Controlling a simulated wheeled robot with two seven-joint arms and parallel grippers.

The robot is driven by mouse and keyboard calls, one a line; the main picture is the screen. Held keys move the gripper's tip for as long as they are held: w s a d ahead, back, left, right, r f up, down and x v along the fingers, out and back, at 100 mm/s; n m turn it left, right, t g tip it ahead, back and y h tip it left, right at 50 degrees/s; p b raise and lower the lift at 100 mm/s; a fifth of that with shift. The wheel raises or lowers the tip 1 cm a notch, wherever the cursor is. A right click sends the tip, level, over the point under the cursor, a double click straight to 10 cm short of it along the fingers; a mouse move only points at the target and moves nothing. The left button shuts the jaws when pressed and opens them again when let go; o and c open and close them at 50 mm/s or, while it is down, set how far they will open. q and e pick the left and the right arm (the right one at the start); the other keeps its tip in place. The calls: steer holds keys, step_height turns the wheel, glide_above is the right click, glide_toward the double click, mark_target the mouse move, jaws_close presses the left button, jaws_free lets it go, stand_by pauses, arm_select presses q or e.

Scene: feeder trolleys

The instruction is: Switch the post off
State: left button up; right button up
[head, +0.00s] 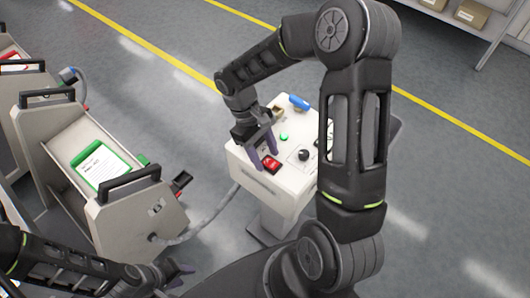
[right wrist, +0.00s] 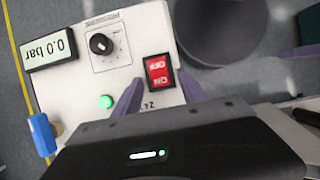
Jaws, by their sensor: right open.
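The post (head: 238,160) has a white top panel. On it is a red rocker switch (head: 271,163) in a black frame, which also shows in the right wrist view (right wrist: 159,72). My right gripper (head: 262,148) is open above the panel. In the right wrist view its two purple fingertips (right wrist: 160,90) stand on either side of the switch's near end; contact cannot be told. A green lamp (right wrist: 106,102) glows beside the left fingertip. A display (right wrist: 50,50) reads 0.0 bar, upside down. My left gripper (head: 180,276) is low at the bottom left, away from the post.
The panel also carries a black knob (right wrist: 101,44) and a blue handle (right wrist: 41,134). A grey hose (head: 212,222) runs from the post to a feeder trolley (head: 130,220) on the left. Shelving (head: 470,35) stands at the top right. Open floor lies behind the post.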

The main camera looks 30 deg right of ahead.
jaws_close()
stand_by(0.5)
